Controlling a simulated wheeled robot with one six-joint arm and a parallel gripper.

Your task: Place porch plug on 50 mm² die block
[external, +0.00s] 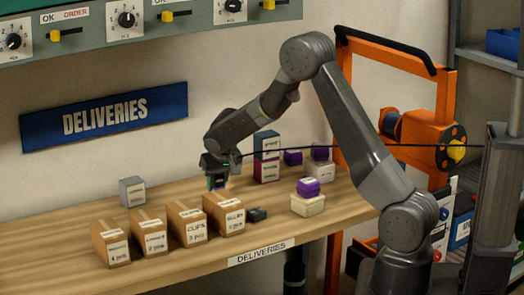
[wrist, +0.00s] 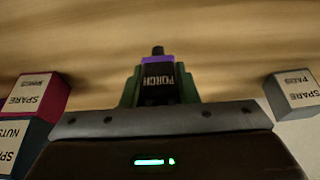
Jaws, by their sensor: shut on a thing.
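My gripper (external: 216,182) is above the middle of the workbench. In the wrist view, its green fingers (wrist: 159,90) are shut on the porch plug (wrist: 158,82), a dark piece with a purple band, a "PORCH" label and a dark stub at its far end. In the external view the plug is mostly hidden by the gripper. No label readable as 50 mm² shows, so I cannot tell which thing is the die block. A small dark block (external: 257,214) lies on the bench right of the cartons; its marking is too small to read.
Several brown cartons (external: 186,222) line the bench's front left. A grey block (external: 132,191) stands behind them. A blue box (external: 267,145) sits on a crimson one (external: 266,171). Purple blocks (external: 308,187) stand at right, some on pale boxes (external: 307,205). A dark cable crosses behind my gripper.

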